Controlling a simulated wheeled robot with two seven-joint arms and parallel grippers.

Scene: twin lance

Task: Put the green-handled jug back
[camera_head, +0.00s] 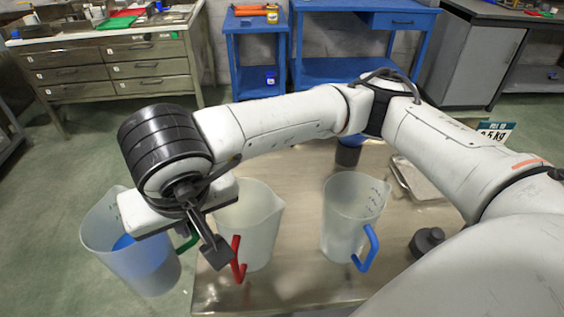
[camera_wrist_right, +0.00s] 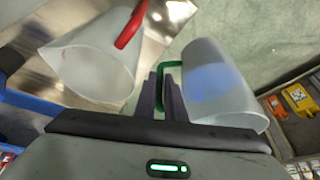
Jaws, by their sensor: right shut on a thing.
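The green-handled jug (camera_head: 147,265) is translucent with blue liquid inside. In the head view it is at the far left, beyond the table's left edge, with the floor behind it. My right gripper (camera_head: 185,232) is shut on its green handle, which is partly hidden in the head view. The wrist view shows the green handle (camera_wrist_right: 170,67) between the fingers (camera_wrist_right: 161,92) and the jug (camera_wrist_right: 215,85) to their right. My left gripper is not in view.
A red-handled jug (camera_head: 258,225) and a blue-handled jug (camera_head: 347,215) stand on the metal table (camera_head: 290,290). A shallow tray (camera_head: 415,180), a small dark object (camera_head: 427,241) and a sign (camera_head: 497,131) are at the right. My arm crosses above the table.

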